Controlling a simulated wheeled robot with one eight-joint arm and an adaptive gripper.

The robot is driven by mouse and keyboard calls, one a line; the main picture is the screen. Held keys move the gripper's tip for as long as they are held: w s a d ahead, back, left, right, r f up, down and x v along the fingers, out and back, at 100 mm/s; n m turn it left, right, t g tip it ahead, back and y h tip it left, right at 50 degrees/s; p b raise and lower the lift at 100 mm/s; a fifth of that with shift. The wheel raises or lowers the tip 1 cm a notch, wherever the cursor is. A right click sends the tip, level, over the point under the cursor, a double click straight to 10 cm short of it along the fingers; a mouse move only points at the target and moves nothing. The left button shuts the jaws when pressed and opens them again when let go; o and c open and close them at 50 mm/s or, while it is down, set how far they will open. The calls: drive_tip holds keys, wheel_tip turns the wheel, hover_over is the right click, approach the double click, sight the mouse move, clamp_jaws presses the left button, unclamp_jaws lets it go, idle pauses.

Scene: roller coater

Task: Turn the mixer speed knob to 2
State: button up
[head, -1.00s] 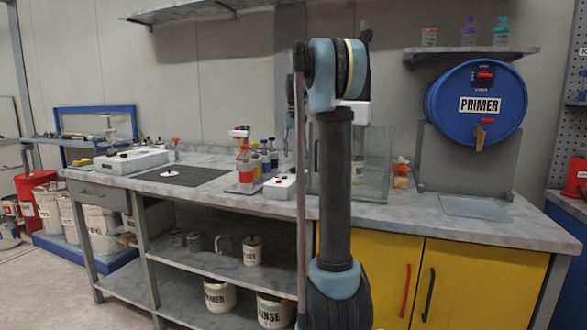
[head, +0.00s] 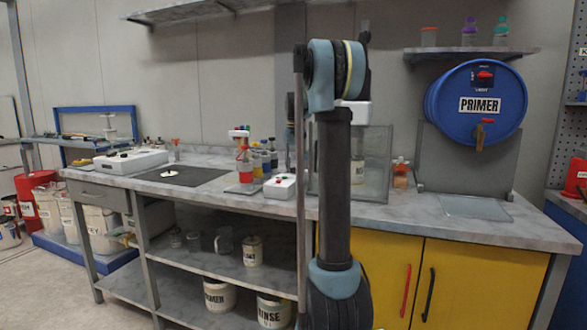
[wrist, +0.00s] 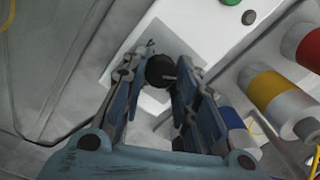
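A round black knob (wrist: 160,70) with a light pointer line sits on a white panel (wrist: 185,28) in the wrist view. I take it for the mixer speed knob. My gripper (wrist: 163,82) is open, with one finger on each side of the knob. I cannot tell whether either finger touches it. Any numbers around the knob are too small or hidden to read. In the head view, my arm hides the gripper and the knob. A white housing (head: 355,113) shows partly behind my arm there.
The white panel also has a green button (wrist: 231,2) and a dark button (wrist: 248,17). A white box with buttons (head: 283,187) stands on the bench (head: 400,208) near my arm.

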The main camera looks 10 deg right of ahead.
drive_tip(key=shift+m, duration=0.3)
drive_tip(key=m, duration=1.1)
drive_tip(key=shift+s+m, duration=0.1)
drive_tip(key=shift+m, duration=0.2)
drive_tip(key=m, duration=1.1)
drive_tip(key=shift+m+h, duration=0.3)
drive_tip(key=shift+c, duration=0.2)
drive_tip(key=o, duration=1.1)
